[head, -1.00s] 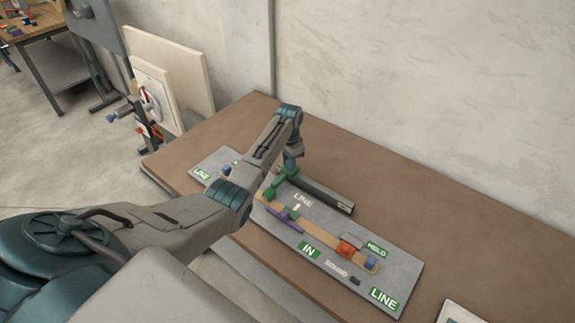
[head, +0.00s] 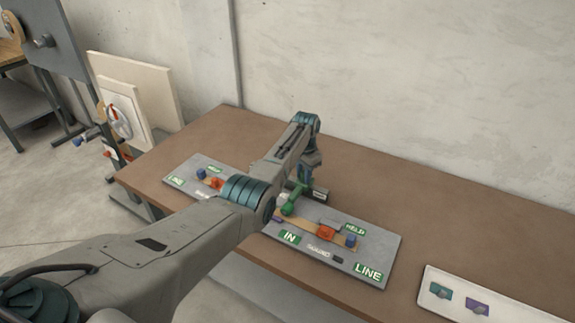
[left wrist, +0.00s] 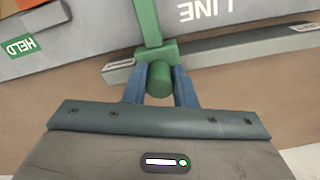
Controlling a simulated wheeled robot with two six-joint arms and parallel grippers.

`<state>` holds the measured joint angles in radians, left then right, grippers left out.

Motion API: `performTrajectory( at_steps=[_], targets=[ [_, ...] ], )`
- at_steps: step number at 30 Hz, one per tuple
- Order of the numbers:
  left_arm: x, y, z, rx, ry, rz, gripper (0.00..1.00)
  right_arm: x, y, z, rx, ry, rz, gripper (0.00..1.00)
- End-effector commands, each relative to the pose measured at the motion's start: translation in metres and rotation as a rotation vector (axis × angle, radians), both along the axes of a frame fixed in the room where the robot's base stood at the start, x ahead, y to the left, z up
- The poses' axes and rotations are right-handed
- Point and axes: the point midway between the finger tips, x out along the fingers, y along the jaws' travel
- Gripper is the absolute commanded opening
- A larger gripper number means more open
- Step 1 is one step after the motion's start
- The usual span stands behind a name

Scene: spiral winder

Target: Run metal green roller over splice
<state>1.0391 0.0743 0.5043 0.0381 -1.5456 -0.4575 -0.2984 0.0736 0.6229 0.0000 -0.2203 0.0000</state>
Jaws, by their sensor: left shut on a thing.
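My left gripper (head: 304,178) is shut on the handle of the green roller (head: 288,208). In the left wrist view the green handle (left wrist: 160,80) is pinched between the gripper's two blue fingers (left wrist: 159,88). The roller's low end is over or on the tan strip (head: 306,227) on the grey board (head: 378,262); contact cannot be told. A purple piece (head: 277,219) shows just in front of the roller. The splice itself is not clearly seen, and my arm hides the middle of the board. My right gripper is not in view.
An orange block (head: 326,231) and a blue knob (head: 351,240) stand on the strip to the right. A dark grey bar (head: 319,194) lies behind the roller. A white tray (head: 455,286) with teal and purple pieces lies at the right. The brown table behind is clear.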

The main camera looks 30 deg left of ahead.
Motion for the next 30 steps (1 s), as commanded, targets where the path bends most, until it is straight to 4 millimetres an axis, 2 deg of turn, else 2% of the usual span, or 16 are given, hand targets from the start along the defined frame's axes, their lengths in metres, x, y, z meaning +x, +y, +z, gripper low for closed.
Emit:
performTrajectory(
  at_steps=[1,6,20,21,24,30],
  targets=[
    [-0.001,-0.009,0.004,-0.001,0.003,-0.002,0.0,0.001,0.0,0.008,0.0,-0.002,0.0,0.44],
    [-0.002,-0.026,0.002,-0.001,0.0,0.0,0.0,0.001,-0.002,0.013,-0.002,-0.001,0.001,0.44],
    [-0.002,-0.034,0.0,-0.003,-0.002,-0.001,0.0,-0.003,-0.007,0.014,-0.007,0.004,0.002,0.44],
    [-0.002,-0.034,0.0,-0.003,-0.002,-0.001,0.28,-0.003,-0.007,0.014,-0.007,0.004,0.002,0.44],
    [-0.002,-0.034,0.0,-0.003,-0.002,-0.001,0.46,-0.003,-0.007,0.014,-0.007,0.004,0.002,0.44],
    [-0.002,-0.032,0.0,-0.001,-0.002,0.0,0.46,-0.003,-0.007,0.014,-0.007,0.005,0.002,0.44]
  ],
)
